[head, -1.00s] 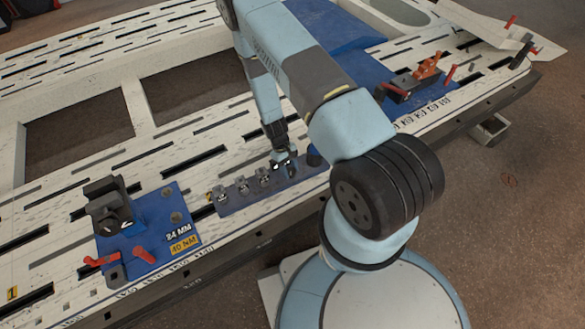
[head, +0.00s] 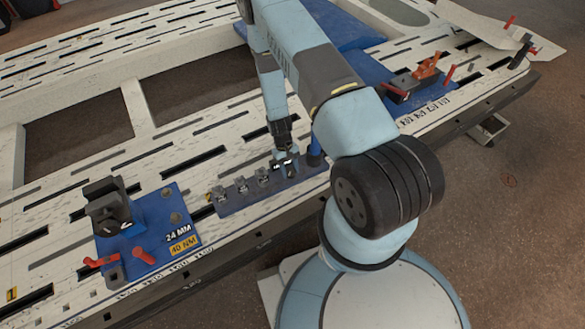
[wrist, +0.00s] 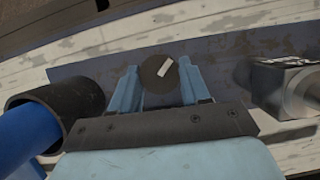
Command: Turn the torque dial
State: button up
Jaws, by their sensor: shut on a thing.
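The torque dial (wrist: 152,72) is a small round dark knob with a white mark on its face. In the wrist view the mark tilts to the upper right. My gripper (wrist: 160,78) has one light-blue finger on each side of the dial and is shut on it. In the head view my gripper (head: 286,164) is low over the right part of a dark blue strip (head: 236,203) on the bench. There the fingers and wrist mostly hide the dial.
A blue post with a black collar (wrist: 60,110) stands close left of my gripper in the wrist view. A metal socket (wrist: 298,88) is close on the right.

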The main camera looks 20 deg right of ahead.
jog(key=o, duration=0.8)
jog(key=shift+a, duration=0.15)
jog(key=v, duration=1.3)
jog(key=shift+r, duration=0.4)
